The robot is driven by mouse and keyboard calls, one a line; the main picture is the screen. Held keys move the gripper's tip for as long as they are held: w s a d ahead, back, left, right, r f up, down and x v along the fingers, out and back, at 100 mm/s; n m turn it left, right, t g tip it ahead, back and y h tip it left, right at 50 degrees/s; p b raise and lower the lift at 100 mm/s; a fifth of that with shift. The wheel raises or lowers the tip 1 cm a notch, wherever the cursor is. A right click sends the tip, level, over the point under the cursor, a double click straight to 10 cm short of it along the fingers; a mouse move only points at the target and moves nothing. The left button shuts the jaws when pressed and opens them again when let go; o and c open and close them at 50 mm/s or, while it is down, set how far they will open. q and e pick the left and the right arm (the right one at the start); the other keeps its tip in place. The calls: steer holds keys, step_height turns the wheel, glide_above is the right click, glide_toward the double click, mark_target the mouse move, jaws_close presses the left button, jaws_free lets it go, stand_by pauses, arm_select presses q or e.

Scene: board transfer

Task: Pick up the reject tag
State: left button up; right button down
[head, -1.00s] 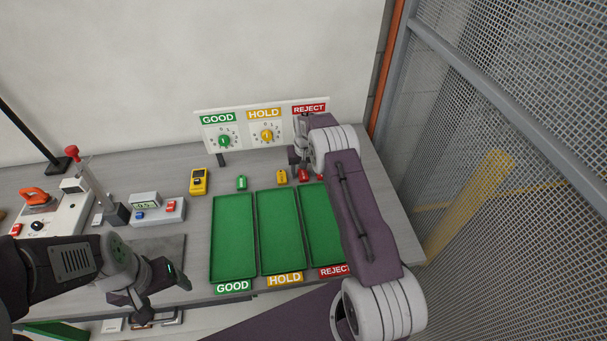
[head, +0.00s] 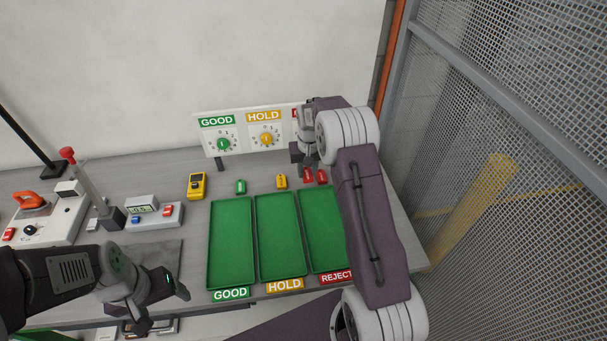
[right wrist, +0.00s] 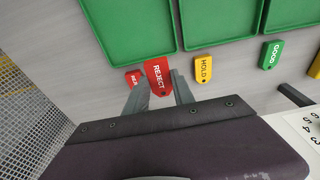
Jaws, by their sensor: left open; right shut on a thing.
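A red REJECT tag (right wrist: 158,76) is between the fingers of my right gripper (right wrist: 158,92) in the right wrist view, and the gripper is shut on it. It looks larger and nearer the camera than the other tags. In the head view this tag (head: 308,177) hangs below my right gripper (head: 308,167), behind the REJECT tray. A second red tag (head: 321,177) is right beside it and also shows, partly hidden, in the right wrist view (right wrist: 132,79). My left gripper (head: 165,304) is open and empty at the lower left, low over the bench.
Green trays (head: 232,200) line the bench front. A yellow HOLD tag (head: 282,181) and a green GOOD tag (head: 240,187) lie behind them. The dial board (head: 243,128) stands at the back. A mesh fence (head: 510,110) borders the right side.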

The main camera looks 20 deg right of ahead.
steer(key=s+r+b, duration=0.1)
steer(key=s+r, duration=0.3)
steer(key=s, duration=0.3)
steer(key=shift+s+a+r, duration=0.2)
steer(key=shift+s+a, duration=0.1)
steer(key=shift+a, duration=0.05)
